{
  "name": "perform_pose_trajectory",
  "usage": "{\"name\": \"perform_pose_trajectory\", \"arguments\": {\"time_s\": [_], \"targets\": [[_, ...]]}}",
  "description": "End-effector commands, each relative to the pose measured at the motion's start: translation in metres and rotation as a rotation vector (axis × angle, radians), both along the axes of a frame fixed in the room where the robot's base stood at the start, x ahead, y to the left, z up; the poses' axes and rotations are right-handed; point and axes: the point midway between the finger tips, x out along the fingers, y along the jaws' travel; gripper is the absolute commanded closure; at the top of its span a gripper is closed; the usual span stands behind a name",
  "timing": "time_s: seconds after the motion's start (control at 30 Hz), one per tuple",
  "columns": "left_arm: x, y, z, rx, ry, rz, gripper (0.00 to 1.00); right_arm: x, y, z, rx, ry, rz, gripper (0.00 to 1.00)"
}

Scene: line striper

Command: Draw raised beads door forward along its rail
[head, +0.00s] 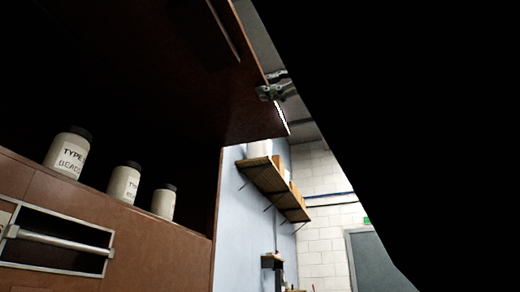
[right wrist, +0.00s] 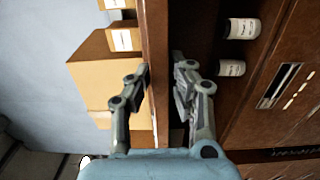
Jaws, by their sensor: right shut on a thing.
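The raised beads door (head: 180,90) is a brown panel overhead in the head view, above the open cabinet compartment. A dark strip, perhaps its handle, shows near its top. My right gripper (head: 276,88) is at the door's right edge. In the right wrist view its two fingers (right wrist: 160,80) stand on either side of a brown panel edge (right wrist: 155,40), shut on it. White jars marked beads (head: 70,152) stand in the compartment; two also show in the right wrist view (right wrist: 242,28). The rail is not clearly visible. My left gripper is not in view.
A drawer with a bar handle (head: 60,240) lies below the jars. Beyond the cabinet are a blue wall (head: 245,220), a wooden shelf (head: 272,185) and a grey door (head: 375,262). Cardboard boxes (right wrist: 100,85) show left of the panel. A large black shape hides the head view's right side.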

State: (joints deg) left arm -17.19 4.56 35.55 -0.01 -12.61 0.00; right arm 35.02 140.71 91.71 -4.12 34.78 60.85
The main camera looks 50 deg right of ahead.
Motion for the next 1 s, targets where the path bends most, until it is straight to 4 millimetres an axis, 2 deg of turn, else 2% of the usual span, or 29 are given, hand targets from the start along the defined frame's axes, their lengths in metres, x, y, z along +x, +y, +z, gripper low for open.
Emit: {"name": "perform_pose_trajectory", "arguments": {"time_s": [0.37, 1.0], "targets": [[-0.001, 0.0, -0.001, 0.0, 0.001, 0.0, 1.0, -0.003, -0.002, 0.001, 0.001, -0.004, -0.002, 1.0], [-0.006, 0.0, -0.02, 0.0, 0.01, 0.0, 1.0, -0.048, -0.019, 0.001, 0.002, -0.006, -0.002, 1.0]]}}
